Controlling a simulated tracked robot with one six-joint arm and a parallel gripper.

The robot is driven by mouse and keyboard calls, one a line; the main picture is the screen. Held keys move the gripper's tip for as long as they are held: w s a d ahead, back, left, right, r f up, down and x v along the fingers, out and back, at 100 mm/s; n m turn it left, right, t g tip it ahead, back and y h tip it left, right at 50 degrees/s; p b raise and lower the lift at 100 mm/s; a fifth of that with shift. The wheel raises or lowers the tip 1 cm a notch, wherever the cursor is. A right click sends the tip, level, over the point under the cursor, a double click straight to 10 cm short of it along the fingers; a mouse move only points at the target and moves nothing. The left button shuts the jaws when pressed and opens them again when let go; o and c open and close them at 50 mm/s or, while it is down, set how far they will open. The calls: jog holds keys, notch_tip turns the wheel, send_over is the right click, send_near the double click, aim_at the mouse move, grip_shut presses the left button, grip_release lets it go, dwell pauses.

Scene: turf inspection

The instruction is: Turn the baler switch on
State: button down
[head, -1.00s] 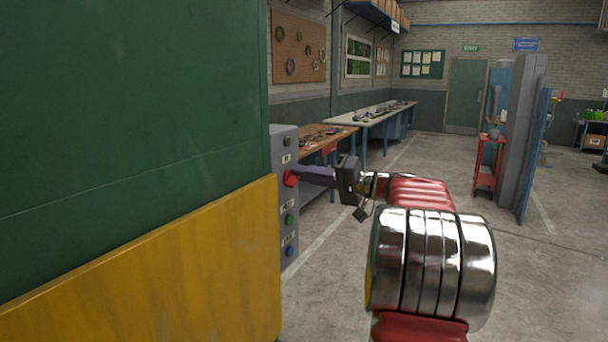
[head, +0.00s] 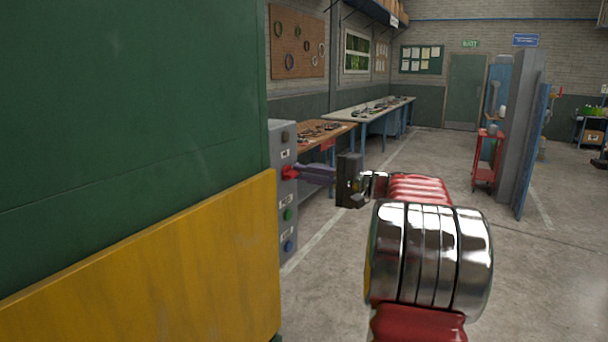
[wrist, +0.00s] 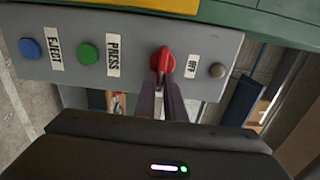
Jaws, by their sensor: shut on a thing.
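The baler's grey control panel (head: 278,215) is at the edge of the green and yellow machine. The red rotary switch (head: 289,173) sits on its upper part; in the wrist view the switch (wrist: 162,58) is in the middle, beside a label that seems to read OFF (wrist: 192,66). My gripper (head: 302,172) reaches in from the right and is shut on the red switch. In the wrist view its fingers (wrist: 163,88) close around the knob's lower part and hide some of it. The dark lamp (wrist: 217,70) looks unlit.
A green PRESS button (wrist: 88,53) and a blue EJECT button (wrist: 31,48) share the panel. The yellow baler door (head: 150,275) fills the lower left. Workbenches (head: 325,135) stand behind. Open floor (head: 540,280) lies to the right.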

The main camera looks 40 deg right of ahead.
jog(key=shift+d+f, duration=0.15)
jog(key=shift+f, duration=0.1)
jog(key=c, duration=2.2)
grip_release()
jog(key=o, duration=0.4)
jog(key=shift+r, duration=0.1)
jog(key=shift+c, duration=0.2)
jog(key=shift+s, duration=0.1)
jog(key=v, duration=1.3)
jog(key=shift+s, duration=0.3)
jog(key=shift+d, duration=0.1)
